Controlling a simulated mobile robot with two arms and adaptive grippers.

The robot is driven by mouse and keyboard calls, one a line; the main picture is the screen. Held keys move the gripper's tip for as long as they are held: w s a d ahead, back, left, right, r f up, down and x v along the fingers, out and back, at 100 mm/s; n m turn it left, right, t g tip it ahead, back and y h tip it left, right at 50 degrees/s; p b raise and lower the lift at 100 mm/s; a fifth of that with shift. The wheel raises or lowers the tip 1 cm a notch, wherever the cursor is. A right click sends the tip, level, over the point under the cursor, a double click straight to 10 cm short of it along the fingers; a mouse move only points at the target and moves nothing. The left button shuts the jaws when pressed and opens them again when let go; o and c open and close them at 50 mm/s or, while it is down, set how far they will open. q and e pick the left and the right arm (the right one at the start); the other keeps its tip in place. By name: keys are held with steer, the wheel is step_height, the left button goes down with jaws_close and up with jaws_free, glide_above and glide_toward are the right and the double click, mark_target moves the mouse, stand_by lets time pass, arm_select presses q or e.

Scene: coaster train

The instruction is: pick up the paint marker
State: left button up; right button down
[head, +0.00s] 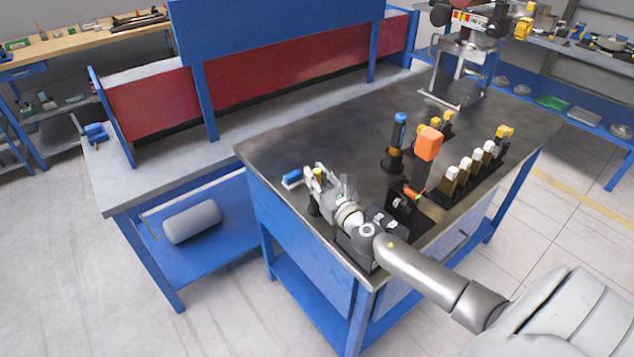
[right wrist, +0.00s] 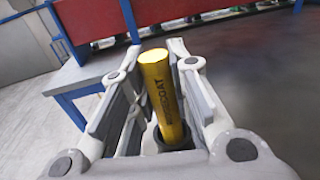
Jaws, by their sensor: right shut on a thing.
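The paint marker is a yellow cylinder with dark lettering; in the right wrist view the paint marker (right wrist: 164,95) stands between the fingers, slightly tilted in the picture. Its lower end sits in a dark round holder (right wrist: 174,142). My right gripper (right wrist: 150,85) is shut on the marker. In the head view my right gripper (head: 318,183) is over the near left part of the dark-topped table (head: 330,140), and only small bits of yellow show at its fingers. My left gripper is out of view.
To the right are a blue-topped dark cylinder (head: 398,135), an orange-topped post (head: 428,143) and a row of white-and-yellow pieces (head: 470,165). The table's middle back is clear.

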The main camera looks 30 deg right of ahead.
mark_target(318, 171)
steer(key=shift+r, duration=0.5)
step_height(318, 171, up, 3)
steer(key=shift+s+f+p, duration=0.15)
steer(key=shift+p, duration=0.55)
steer(key=s+d+r, duration=0.1)
steer(key=s+r, duration=0.8)
steer(key=s, duration=0.4)
steer(key=shift+s+r, duration=0.15)
steer(key=shift+s, duration=0.2)
